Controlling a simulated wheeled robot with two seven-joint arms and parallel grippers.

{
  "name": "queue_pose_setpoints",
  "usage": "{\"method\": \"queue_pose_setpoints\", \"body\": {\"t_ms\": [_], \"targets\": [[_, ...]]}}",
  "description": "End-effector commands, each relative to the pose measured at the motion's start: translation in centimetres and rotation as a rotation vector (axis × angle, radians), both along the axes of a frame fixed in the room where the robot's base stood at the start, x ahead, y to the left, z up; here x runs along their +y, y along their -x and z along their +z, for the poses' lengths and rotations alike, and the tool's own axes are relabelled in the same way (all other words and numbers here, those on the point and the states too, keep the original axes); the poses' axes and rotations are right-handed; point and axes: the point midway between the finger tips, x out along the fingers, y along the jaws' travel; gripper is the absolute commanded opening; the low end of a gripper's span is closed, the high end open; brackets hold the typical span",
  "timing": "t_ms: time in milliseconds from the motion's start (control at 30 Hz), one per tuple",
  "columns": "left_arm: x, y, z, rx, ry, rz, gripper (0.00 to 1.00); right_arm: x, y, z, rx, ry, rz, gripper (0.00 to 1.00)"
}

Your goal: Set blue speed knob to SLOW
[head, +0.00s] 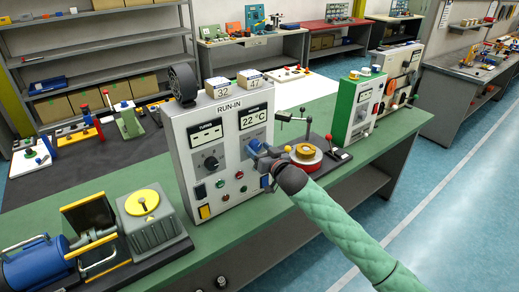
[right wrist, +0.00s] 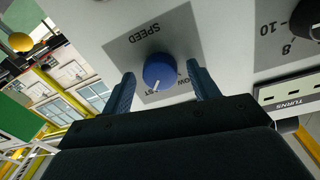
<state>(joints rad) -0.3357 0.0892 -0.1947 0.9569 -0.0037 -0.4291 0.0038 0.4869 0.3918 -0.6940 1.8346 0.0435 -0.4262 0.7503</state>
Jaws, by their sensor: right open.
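The blue speed knob (right wrist: 158,71) sits on a grey plate marked SPEED (right wrist: 150,33) in the right wrist view. Its white pointer line aims down and left in that picture, near partly hidden letters that look like the end of FAST. Letters ending in OW show to the right of it. My right gripper (right wrist: 162,90) is open, with one finger on each side of the knob and visible gaps to both. In the head view my right gripper (head: 262,158) is at the front of the RUN-IN panel (head: 228,107) and largely covers the knob. My left gripper is out of view.
A black knob (head: 211,163) and several coloured buttons are left of my gripper on the panel. A red round fixture (head: 305,154) with a lever stands close on the right. A grey box with a yellow disc (head: 144,202) and a blue motor (head: 36,265) stand at the left.

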Motion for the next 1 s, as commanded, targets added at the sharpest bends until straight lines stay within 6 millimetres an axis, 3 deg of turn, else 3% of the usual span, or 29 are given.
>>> {"method": "queue_pose_setpoints", "body": {"t_ms": [100,300,667,1000], "targets": [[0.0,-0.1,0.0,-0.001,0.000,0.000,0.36,0.0,0.0,0.0,0.000,0.000,0.000,0.56],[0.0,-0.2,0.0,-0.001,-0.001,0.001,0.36,0.0,0.0,0.0,0.000,0.000,0.000,0.17],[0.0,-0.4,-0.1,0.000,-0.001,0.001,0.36,0.0,0.0,-0.1,-0.028,0.038,-0.001,0.16],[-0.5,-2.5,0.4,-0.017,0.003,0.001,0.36,-0.1,0.0,-0.2,-0.165,0.227,-0.001,0.16]]}}
